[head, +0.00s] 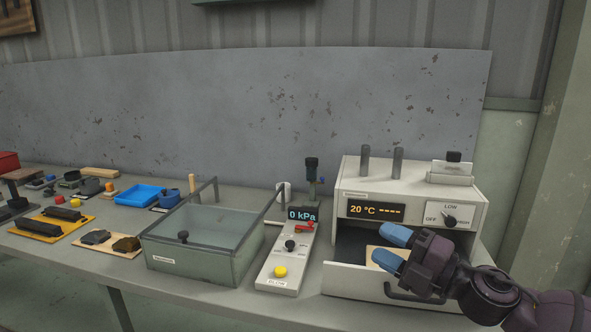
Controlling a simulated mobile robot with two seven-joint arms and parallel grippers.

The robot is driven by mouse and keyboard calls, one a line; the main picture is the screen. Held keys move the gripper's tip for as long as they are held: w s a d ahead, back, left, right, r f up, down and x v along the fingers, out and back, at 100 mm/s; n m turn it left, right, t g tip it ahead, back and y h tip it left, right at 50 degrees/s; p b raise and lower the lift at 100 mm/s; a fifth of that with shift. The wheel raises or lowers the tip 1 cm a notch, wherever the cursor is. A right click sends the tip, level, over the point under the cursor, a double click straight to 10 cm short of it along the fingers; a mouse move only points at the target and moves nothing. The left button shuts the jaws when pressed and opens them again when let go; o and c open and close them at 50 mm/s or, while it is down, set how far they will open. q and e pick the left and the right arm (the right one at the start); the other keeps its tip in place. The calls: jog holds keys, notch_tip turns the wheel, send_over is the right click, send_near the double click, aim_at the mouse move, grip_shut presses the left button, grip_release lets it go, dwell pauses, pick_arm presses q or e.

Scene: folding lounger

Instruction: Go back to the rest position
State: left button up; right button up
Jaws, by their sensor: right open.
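My right gripper (392,249) is in the head view at the lower right, its arm coming in from the right edge. Its two blue-tipped fingers are apart and I see nothing between them. It is in front of a beige heater box (357,188) with a display reading 20 °C and an OFF/LOW/HIGH knob. The fingers are over the box's lower drawer (345,278), which is pulled out. A light tan piece (372,257) lies in the drawer, partly hidden by the fingers. My left gripper is not in view.
Farther left are a blue tray (140,195), a yellow board (50,236) with dark bars, and a tan board (108,252) with dark lumps. A grey panel (240,110) closes off the back.

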jog(key=s+d+f+m+t+h, duration=0.1)
jog(key=s+d+f+m+h, duration=0.2)
jog(key=f+m, duration=0.35)
jog(key=s+d+f+m+t+h, duration=0.1)
jog(key=d+f+m+h, duration=0.1)
jog(key=f+m+h, duration=0.35)
jog(key=s+d+f+m+t+h, duration=0.1)
jog(key=s+d+f+m+h, duration=0.2)
jog(key=f+m, duration=0.5)
jog(key=s+d+f+m+g+h, duration=0.1)
jog(key=s+f+m+g+h, duration=0.1)
jog(key=s+f, duration=0.6)
jog(key=s+d+f+m+g+h+p, duration=0.1)
jog(key=s+d+f+m+g+h, duration=0.1)
jog(key=s+f+m, duration=0.3)
jog(key=s+f, duration=0.3)
jog(key=s, duration=0.4)
jog(key=shift+s+f, duration=0.2)
jog(key=shift+s, duration=0.15)
jog(key=shift+d, duration=0.1)
jog(key=shift+c, duration=0.4)
